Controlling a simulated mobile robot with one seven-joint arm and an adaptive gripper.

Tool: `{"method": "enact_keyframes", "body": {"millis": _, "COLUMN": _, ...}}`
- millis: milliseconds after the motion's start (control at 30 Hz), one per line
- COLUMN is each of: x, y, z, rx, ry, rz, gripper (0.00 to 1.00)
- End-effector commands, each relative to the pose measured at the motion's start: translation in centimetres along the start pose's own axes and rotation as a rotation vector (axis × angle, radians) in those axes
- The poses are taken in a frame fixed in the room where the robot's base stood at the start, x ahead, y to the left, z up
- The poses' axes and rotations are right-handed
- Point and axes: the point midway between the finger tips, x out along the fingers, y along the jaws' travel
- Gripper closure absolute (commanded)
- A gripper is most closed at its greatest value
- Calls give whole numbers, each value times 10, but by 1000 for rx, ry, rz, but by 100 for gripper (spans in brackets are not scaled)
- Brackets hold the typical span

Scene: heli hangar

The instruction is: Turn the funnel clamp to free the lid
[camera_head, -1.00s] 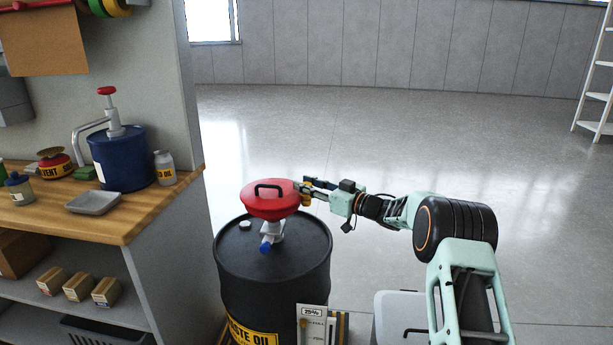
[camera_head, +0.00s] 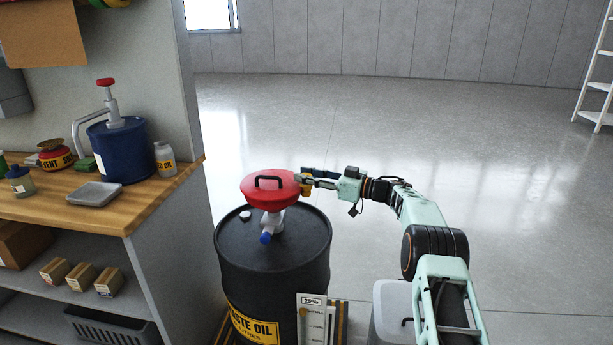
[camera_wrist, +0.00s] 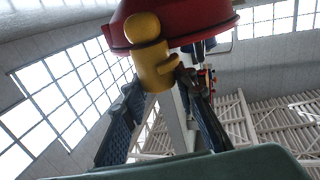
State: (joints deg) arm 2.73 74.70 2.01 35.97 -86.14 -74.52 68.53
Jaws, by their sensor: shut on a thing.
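The red funnel (camera_head: 270,196) with its red lid (camera_head: 285,180) and black handle stands on top of the black waste oil drum (camera_head: 272,270). The lid looks closed on the funnel. The yellow clamp (camera_head: 306,187) is at the funnel's right rim. In the wrist view the clamp (camera_wrist: 152,55) hangs in front of the red rim, with a rounded knob above a short cylinder. My gripper (camera_head: 309,178) reaches in from the right and is shut on the clamp; in the wrist view its fingers (camera_wrist: 165,100) come up on both sides of the clamp's lower end. The exact contact is partly hidden.
A workbench (camera_head: 150,212) on the left holds a blue pump drum (camera_head: 120,152), a grey tray (camera_head: 95,194) and bottles. A grey bin (camera_head: 392,305) and a gauge board (camera_head: 313,320) stand by the drum. The floor behind and to the right is open.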

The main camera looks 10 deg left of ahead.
Motion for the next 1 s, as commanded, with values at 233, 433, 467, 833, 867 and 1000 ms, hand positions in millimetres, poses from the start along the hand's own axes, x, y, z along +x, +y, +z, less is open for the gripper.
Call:
{"method": "enact_keyframes", "body": {"millis": 233, "x": 1, "y": 0, "z": 0, "rx": 0, "ry": 1, "rz": -7, "gripper": 98}}
{"method": "enact_keyframes", "body": {"millis": 433, "x": 1, "y": 0, "z": -1, "rx": 0, "ry": 2, "rz": -7, "gripper": 98}}
{"method": "enact_keyframes", "body": {"millis": 467, "x": 1, "y": 0, "z": -1, "rx": 0, "ry": 2, "rz": -7, "gripper": 98}}
{"method": "enact_keyframes", "body": {"millis": 833, "x": 1, "y": 0, "z": -1, "rx": 0, "ry": 1, "rz": -6, "gripper": 55}}
{"method": "enact_keyframes", "body": {"millis": 867, "x": 1, "y": 0, "z": -1, "rx": 0, "ry": 1, "rz": -6, "gripper": 55}}
{"method": "enact_keyframes", "body": {"millis": 1000, "x": -2, "y": 0, "z": -1, "rx": 0, "ry": 1, "rz": -6, "gripper": 55}}
